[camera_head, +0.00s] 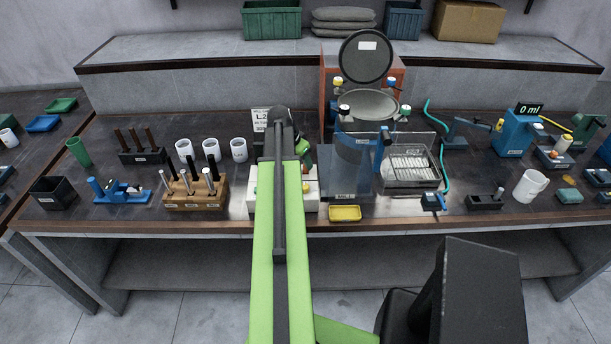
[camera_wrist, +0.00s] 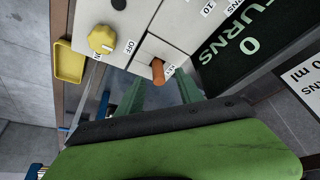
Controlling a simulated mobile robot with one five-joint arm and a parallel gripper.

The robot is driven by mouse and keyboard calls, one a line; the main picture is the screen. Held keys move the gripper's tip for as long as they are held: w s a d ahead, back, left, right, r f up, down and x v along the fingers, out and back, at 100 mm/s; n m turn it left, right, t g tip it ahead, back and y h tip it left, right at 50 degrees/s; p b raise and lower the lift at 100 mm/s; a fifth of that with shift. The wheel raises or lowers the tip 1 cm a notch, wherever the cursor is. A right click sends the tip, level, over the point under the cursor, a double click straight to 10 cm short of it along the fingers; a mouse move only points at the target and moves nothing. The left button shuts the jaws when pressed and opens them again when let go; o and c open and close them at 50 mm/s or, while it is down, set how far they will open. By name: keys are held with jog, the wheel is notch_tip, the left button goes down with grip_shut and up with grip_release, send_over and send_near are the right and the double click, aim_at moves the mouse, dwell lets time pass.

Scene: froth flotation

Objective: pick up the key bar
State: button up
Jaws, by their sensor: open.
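A short orange-brown bar (camera_wrist: 158,72), which I take to be the key bar, sticks out of the front of a white control box (camera_wrist: 133,25) in the wrist view. A small label beside it is too blurred to read surely. My gripper (camera_wrist: 160,88) has its two green fingers apart, one to each side below the bar, with nothing held between them. I cannot tell how far the fingertips are from the bar. In the head view my own arm covers most of the white box (camera_head: 310,190) and hides the bar.
A yellow knob (camera_wrist: 102,39) marked OFF sits beside the bar, and a dark turns display (camera_wrist: 245,45) is at its right. A yellow tray (camera_head: 345,213) lies at the table's front edge. A wooden rack (camera_head: 195,195) stands left, a clear blue-tinted tank (camera_head: 347,165) right.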

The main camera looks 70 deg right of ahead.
jog(key=b+x, duration=0.2)
jog(key=x, duration=0.1)
jog(key=shift+s+d+f, duration=0.1)
jog(key=shift+f, duration=0.25)
jog(key=shift+r, duration=0.15)
grip_shut()
jog(key=shift+r, duration=0.1)
notch_tip(320, 180, up, 8)
jog(key=p, duration=0.8)
jog(key=w+a, duration=0.3)
jog(key=a, duration=0.5)
jog(key=w+a+f+b, duration=0.1)
jog(key=w+a, duration=0.3)
jog(key=a, duration=0.4)
jog(key=shift+a, duration=0.3)
